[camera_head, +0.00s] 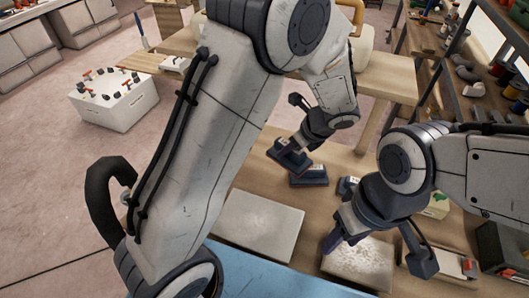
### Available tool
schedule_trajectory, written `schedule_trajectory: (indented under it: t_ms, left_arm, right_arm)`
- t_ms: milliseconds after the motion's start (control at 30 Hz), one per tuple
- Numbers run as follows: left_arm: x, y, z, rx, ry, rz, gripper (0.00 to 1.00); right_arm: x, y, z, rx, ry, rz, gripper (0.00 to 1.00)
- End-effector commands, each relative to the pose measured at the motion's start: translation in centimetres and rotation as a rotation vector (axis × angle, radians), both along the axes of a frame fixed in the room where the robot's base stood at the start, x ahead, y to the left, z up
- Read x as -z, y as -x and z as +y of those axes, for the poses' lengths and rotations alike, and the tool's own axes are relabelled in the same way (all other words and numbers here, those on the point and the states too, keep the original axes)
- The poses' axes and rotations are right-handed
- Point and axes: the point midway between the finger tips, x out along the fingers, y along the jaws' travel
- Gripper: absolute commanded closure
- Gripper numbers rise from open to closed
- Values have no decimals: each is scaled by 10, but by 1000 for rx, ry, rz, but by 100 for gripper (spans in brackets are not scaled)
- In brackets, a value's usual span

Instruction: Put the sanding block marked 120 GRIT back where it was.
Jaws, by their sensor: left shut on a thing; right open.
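My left gripper (297,141) is shut on a dark sanding block (289,157), held over the wooden bench top near the middle of the picture. The marking on the held block is too small to read. A second dark block (309,177) with a pale label lies on the bench just below and right of it. A third labelled block (347,187) is partly hidden behind my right arm. My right gripper (378,252) is open and empty, pointing down over a whitish textured panel (358,265).
A flat pale board (258,222) lies on the bench left of the panel. A blue surface (270,280) is at the front. A tray (440,262) stands at right. Shelves (470,60) with goods stand at back right. My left arm hides much of the centre.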

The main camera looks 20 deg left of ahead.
Motion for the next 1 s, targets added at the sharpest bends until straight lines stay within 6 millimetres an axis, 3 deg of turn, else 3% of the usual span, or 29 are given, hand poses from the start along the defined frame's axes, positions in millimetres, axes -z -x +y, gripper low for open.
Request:
schedule_trajectory:
  t_ms: [200,400,600,800,1000]
  left_arm:
    - [30,-17,50,-8,-2,6,100]
    - [53,-32,84,-6,-1,4,100]
    - [64,-38,95,0,0,2,100]
    - [93,-38,95,3,-1,5,100]
    - [102,-39,94,1,0,0,100]
  right_arm:
    - [-7,0,0,0,0,0,50]
    - [-11,0,0,0,0,0,50]
    - [-11,0,0,0,0,0,50]
    - [-12,0,0,0,0,0,50]
    - [-12,0,0,0,0,0,50]
